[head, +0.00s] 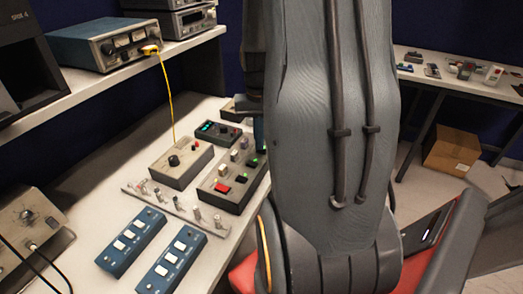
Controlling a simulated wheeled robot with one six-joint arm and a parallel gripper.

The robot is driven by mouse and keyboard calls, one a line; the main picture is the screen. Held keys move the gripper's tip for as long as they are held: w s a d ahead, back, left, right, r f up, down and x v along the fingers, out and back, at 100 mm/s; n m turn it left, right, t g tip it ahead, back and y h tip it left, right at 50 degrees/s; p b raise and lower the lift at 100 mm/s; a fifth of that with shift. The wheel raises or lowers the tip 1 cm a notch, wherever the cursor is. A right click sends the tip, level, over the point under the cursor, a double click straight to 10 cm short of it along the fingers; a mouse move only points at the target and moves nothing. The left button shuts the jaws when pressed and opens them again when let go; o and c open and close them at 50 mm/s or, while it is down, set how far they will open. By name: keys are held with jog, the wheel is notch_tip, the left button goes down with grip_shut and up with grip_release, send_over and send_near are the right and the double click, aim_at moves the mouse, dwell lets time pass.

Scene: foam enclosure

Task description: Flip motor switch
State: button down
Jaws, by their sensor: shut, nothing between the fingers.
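Several control boxes lie on the white desk, and I cannot read which one carries the motor switch. A grey box with rows of white, red and green-lit switches (230,179) lies against the left side of my arm in the picture. Left of it is a grey box with a black knob (181,162). A strip with several small upright metal levers (175,203) lies in front. Two blue boxes with white rocker switches, one left (131,241) and one right (171,262), lie nearest. My gripper is not visible; my grey arm fills the middle and hides what is behind it.
A blue instrument (118,43) with a yellow cable (167,85) stands on the upper shelf. A grey unit with black cables (30,235) is at lower left. A red-edged seat or cart (455,245) and a cardboard box (452,151) are right.

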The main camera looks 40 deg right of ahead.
jog(key=shift+f, duration=0.2)
jog(key=shift+r, duration=0.15)
notch_tip(320, 180, up, 7)
jog(key=p, duration=0.6)
dwell(0.3)
dwell(0.3)
jog(key=a+n+b, duration=0.1)
jog(key=a, duration=0.3)
jog(key=a+f+n+b, duration=0.1)
jog(key=a, duration=0.3)
jog(key=w+a+f+n+b, duration=0.1)
jog(key=a+b, duration=0.1)
jog(key=a, duration=0.3)
jog(key=shift+f+n+t, duration=0.2)
jog(key=shift+n+t, duration=0.1)
jog(key=shift+t, duration=0.1)
jog(key=s+a+f+n+b, duration=0.1)
jog(key=a+n, duration=0.1)
jog(key=a, duration=0.3)
jog(key=s+a+f+n+b, duration=0.1)
jog(key=s+a+b, duration=0.1)
jog(key=a, duration=0.4)
jog(key=shift+s+a+f+n+t, duration=0.2)
jog(key=shift+s+f+n+t, duration=0.1)
jog(key=shift+n, duration=0.1)
